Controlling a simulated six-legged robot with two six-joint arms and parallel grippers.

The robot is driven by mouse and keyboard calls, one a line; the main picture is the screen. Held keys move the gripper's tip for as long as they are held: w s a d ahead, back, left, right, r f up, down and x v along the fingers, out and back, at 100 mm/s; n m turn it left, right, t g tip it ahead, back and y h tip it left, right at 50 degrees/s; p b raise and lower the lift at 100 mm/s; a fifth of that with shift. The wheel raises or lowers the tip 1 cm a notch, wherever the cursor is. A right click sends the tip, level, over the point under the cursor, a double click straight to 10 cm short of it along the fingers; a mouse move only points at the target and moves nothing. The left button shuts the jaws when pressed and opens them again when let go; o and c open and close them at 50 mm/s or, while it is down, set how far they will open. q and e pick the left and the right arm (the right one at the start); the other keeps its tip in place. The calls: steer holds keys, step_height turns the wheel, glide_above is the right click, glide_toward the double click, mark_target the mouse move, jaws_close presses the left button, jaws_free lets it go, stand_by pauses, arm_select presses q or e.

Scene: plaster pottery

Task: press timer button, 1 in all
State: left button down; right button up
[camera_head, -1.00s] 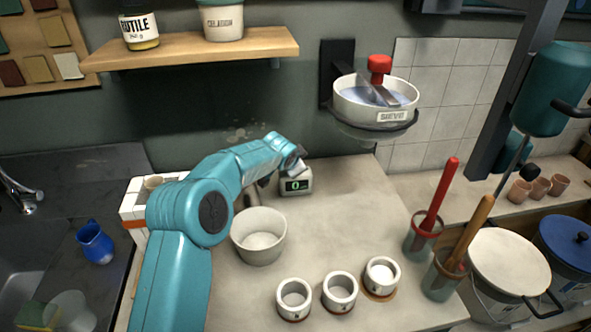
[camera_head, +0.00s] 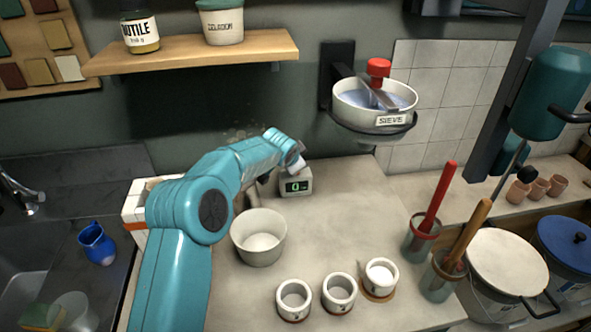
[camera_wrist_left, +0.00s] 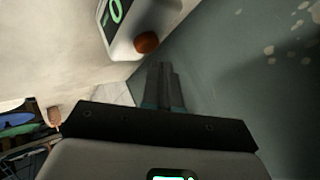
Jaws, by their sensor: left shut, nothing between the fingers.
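The timer (camera_head: 296,186) is a small white box with a green lit display showing 0, standing at the back of the worktop near the wall. In the left wrist view the timer (camera_wrist_left: 122,30) is at the top, with its round orange-brown button (camera_wrist_left: 147,42) facing my fingers. My left gripper (camera_wrist_left: 164,68) is shut and empty, its tips just short of the button with a small gap in the picture. In the head view my teal left arm reaches in from the left, and its wrist is right above the timer, hiding the button. My right gripper is not in view.
A white bowl (camera_head: 259,238) stands in front of the timer, close under my arm. Several small white cups (camera_head: 294,299) stand along the front. A sieve bowl (camera_head: 372,108) hangs on the wall at the right, and a wooden shelf (camera_head: 190,48) is above.

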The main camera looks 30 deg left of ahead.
arm_select(q)
steer(key=shift+r+p, duration=1.8)
steer(key=shift+r, duration=0.75)
steer(key=shift+f, duration=0.1)
steer(key=shift+s, duration=0.1)
